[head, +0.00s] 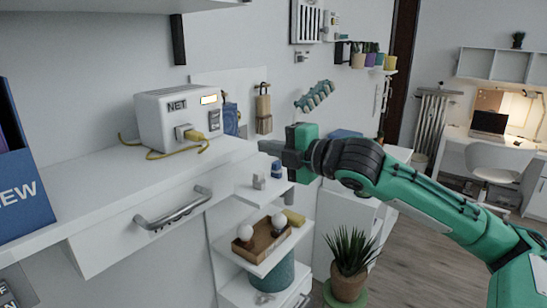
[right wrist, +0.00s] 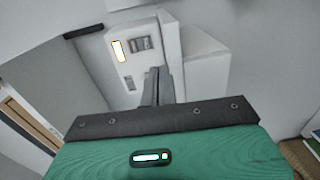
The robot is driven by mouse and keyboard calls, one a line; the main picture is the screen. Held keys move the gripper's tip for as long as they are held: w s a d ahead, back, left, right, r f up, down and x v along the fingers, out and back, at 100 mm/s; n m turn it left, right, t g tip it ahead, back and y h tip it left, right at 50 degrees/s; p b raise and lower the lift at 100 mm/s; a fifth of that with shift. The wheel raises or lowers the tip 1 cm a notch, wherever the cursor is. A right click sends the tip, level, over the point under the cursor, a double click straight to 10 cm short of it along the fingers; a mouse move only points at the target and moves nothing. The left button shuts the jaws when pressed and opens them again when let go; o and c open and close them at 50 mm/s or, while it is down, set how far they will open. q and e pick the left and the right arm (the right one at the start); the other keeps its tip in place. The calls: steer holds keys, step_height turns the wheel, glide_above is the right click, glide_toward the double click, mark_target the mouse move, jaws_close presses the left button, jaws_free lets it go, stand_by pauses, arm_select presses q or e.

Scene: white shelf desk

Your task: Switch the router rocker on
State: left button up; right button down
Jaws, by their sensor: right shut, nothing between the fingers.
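The router (head: 152,120) is a white box marked NET on the white desk shelf at the left of the head view. A small lit panel (head: 209,99) glows at the upper right of its front. A yellow plug and cable (head: 192,134) come out low on that front. I cannot clearly make out the rocker or its position. My right gripper (head: 264,147) is right of the router, apart from it, shut and empty, pointing left. In the right wrist view its dark fingers (right wrist: 160,86) overlap a white box with a glowing patch (right wrist: 118,50), seemingly the router. My left gripper is not in view.
A drawer with a metal handle (head: 173,208) is below the shelf. A blue box (head: 22,190) stands at the left. Lower shelves hold a wooden tray (head: 243,253) with bulbs. A potted plant (head: 347,285) stands below my right arm.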

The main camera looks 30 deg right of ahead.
steer(key=shift+s+d, duration=0.1)
steer(key=shift+s, duration=0.4)
steer(key=shift+w, duration=0.1)
steer(key=shift+f, duration=0.15)
